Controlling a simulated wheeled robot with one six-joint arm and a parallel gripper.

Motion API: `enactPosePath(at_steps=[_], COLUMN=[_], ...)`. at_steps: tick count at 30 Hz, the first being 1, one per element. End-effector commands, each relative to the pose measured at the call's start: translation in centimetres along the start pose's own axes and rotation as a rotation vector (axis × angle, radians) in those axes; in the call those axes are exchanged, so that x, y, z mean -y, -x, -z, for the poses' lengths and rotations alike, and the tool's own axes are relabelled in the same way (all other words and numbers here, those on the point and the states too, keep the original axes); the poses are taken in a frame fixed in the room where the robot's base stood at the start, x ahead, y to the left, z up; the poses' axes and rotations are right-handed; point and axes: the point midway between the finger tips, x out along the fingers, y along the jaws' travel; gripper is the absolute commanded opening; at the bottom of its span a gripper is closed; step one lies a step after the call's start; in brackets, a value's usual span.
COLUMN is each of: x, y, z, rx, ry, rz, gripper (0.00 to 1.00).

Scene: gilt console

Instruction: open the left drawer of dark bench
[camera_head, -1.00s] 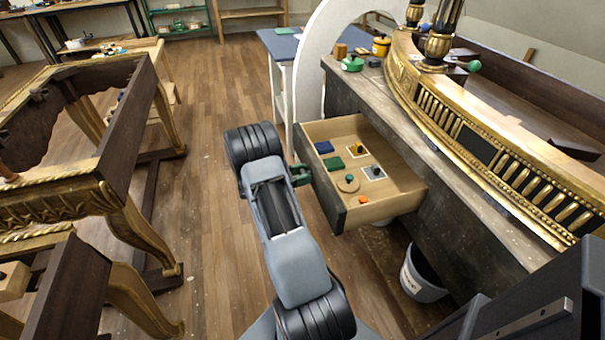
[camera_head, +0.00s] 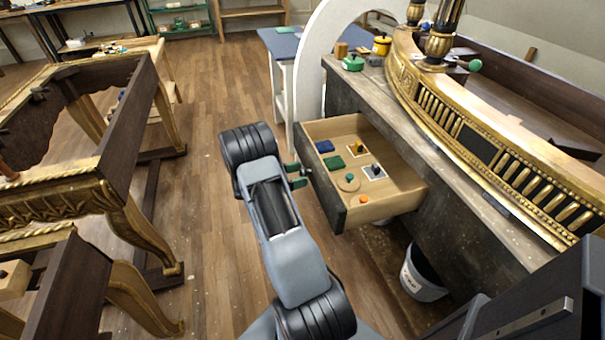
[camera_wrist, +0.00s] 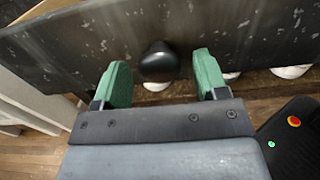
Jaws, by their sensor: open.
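The left drawer (camera_head: 383,209) of the dark bench (camera_head: 455,215) is pulled well out, and its light wood inside shows in the head view. Its dark front also shows in the wrist view (camera_wrist: 240,35). A round black knob (camera_wrist: 158,62) sits on that front. My gripper (camera_head: 299,175) is at the drawer front on its left side. In the wrist view its green fingers (camera_wrist: 160,85) are open, one on each side of the knob, with clear gaps to it. The knob is hardly seen in the head view.
Small coloured pieces, including a blue block (camera_head: 324,147) and an orange one (camera_head: 363,199), lie in the drawer. A grey bucket (camera_head: 422,275) stands under the bench. A gilt curved console (camera_head: 490,150) rests on top. Gilt-legged frames (camera_head: 130,215) stand left, with open floor between.

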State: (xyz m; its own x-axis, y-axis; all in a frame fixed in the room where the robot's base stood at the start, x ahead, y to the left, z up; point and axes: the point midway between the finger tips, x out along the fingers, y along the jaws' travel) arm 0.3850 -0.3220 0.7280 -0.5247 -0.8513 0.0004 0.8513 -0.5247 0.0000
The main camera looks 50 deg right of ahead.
Motion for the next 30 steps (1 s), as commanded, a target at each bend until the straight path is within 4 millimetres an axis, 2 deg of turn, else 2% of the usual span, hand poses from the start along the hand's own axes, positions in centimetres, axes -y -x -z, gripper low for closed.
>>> enactPosePath(at_steps=[9, 15, 21, 30], x=[0.0, 0.0, 0.0, 0.0], y=[6.6, 9.9, 11.7, 12.1], z=[0.0, 0.0, 0.0, 0.0], rx=[0.000, -0.001, -0.001, -0.001], ry=[-0.001, -0.001, -0.001, -0.001], rz=[-0.005, -0.004, -0.003, -0.001], gripper=[0.67, 0.67, 0.67, 0.67])
